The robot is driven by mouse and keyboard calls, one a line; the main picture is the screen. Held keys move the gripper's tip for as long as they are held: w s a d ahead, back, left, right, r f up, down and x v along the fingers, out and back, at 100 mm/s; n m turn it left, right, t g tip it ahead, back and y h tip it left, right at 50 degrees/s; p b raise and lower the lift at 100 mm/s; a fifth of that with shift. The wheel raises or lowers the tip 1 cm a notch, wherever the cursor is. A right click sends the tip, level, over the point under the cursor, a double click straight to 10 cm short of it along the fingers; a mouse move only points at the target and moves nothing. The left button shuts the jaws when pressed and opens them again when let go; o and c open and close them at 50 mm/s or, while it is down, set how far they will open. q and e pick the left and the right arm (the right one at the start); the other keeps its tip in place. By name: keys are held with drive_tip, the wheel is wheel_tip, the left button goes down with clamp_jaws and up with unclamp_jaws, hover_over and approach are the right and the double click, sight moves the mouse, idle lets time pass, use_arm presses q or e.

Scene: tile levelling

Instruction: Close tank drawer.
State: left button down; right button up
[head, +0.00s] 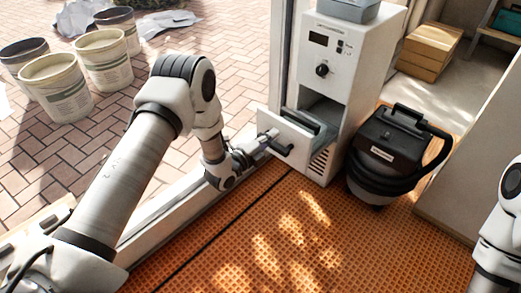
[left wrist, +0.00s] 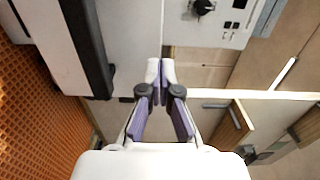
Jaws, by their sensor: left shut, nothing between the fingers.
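The tank drawer (head: 287,134) is pulled out of the lower front of the white machine (head: 335,75). It has a white front with a dark handle (head: 276,145), and a dark inside shows behind it. My left gripper (head: 268,138) is at the drawer front beside the handle; whether it touches is not clear. In the left wrist view my left gripper (left wrist: 160,68) is shut and empty, with the drawer's white front (left wrist: 132,35) and black handle (left wrist: 86,45) to its left. My right arm shows at the right edge; its gripper is out of view.
A black vacuum-like canister (head: 391,155) stands right of the machine. Several buckets (head: 103,58) stand on the brick paving at upper left. The orange grid mat (head: 290,235) in front of the drawer is clear.

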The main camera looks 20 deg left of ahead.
sight(286, 125)
use_arm(q)
drive_tip(key=shift+b+x, duration=0.7)
drive_tip(key=shift+x, duration=1.4)
use_arm(e)
drive_tip(key=shift+f, duration=0.95)
use_arm(q)
drive_tip(key=shift+w, duration=0.15)
use_arm(e)
drive_tip(key=shift+f, duration=0.1)
